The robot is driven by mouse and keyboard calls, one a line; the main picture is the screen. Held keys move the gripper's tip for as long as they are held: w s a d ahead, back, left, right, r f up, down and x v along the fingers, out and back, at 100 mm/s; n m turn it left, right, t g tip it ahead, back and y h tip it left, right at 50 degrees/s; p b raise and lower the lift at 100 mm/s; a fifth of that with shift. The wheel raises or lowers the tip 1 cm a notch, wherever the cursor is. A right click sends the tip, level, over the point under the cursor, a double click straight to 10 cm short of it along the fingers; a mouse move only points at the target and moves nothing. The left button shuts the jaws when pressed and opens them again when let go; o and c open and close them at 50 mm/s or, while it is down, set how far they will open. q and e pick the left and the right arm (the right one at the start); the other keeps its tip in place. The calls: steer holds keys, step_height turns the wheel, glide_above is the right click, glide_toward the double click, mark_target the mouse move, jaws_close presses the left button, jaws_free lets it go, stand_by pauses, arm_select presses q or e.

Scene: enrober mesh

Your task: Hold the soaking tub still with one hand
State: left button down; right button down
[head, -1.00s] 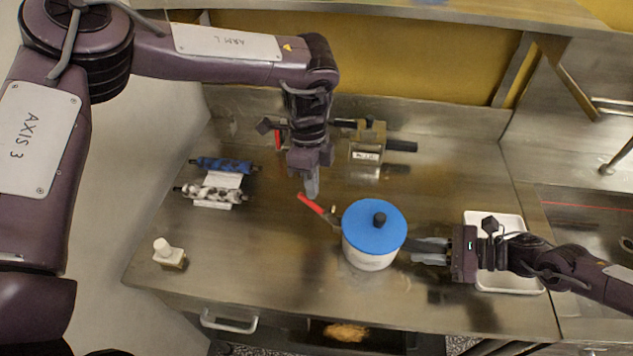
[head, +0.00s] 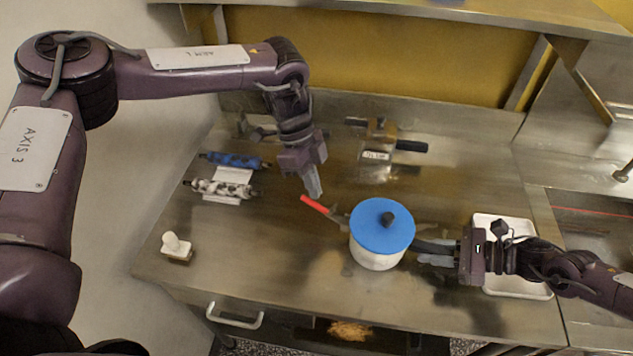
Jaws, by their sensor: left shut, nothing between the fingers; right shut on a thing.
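The soaking tub (head: 376,256) is white with a round blue lid (head: 382,226) and a dark knob. It stands upright on the steel bench. My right gripper (head: 432,251) is at the tub's right side, shut on it; the exact contact is partly hidden by the lid's edge. My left gripper (head: 314,188) is shut and empty, pointing down to the left of and behind the tub. Its tips are close above a red-handled tool (head: 315,204), whose metal end reaches to the tub's left side.
Blue (head: 232,160) and mottled (head: 220,189) rollers lie at the left back. A metal device with black handles (head: 378,150) stands behind the tub. A white tray (head: 518,284) lies under my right arm. A small white-topped block (head: 176,247) is front left.

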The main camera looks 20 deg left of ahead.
arm_select(q)
steer(key=w+r, duration=0.4)
steer(key=r, duration=0.8)
steer(key=shift+w+a+r, duration=0.15)
steer(key=shift+a+r, duration=0.15)
steer(key=shift+r, duration=0.05)
arm_select(e)
steer(key=c, duration=1.2)
jaws_free()
steer(key=shift+o, duration=0.2)
